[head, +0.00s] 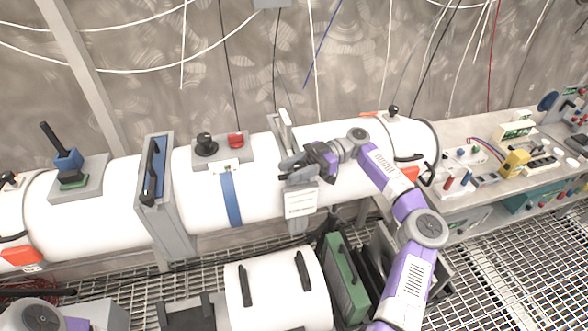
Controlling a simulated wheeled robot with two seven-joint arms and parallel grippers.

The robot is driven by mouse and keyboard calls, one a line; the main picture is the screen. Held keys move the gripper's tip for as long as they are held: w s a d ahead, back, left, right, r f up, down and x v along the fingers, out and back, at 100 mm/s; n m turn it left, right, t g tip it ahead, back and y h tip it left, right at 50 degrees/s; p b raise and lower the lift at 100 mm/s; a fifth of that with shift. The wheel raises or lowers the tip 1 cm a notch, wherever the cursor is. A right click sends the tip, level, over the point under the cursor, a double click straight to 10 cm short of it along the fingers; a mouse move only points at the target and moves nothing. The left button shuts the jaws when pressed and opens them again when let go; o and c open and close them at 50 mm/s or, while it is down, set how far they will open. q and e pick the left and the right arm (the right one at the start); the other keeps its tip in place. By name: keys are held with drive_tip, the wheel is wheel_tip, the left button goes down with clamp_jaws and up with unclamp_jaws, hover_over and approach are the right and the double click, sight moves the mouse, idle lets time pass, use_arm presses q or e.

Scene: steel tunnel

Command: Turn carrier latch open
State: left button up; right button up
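A long white cylinder (110,205) runs across the head view, with grey bands and fittings on it. At its middle, a grey band (297,222) carries an upright pale lever-like bar (286,130) at the top and a white printed label (300,202) in front. My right gripper (284,171) is at this band, just below the bar and above the label. Its dark fingers point left and hide part of the band. I cannot tell whether they touch it or are open. Which part is the carrier latch is not clear. Only a link of my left arm shows at lower left; its gripper is out of view.
A grey frame with a blue panel and black handle (151,172) stands on the cylinder to the left. Black and red knobs (236,140) sit on top. Below are a white drum (272,285) and a green case (343,281). A cluttered bench (470,130) is at right.

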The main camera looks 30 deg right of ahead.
drive_tip(key=o, duration=0.3)
drive_tip(key=shift+o, duration=0.2)
drive_tip(key=shift+r, duration=0.1)
wheel_tip(320, 180, up, 10)
drive_tip(key=p, duration=0.1)
idle(0.5)
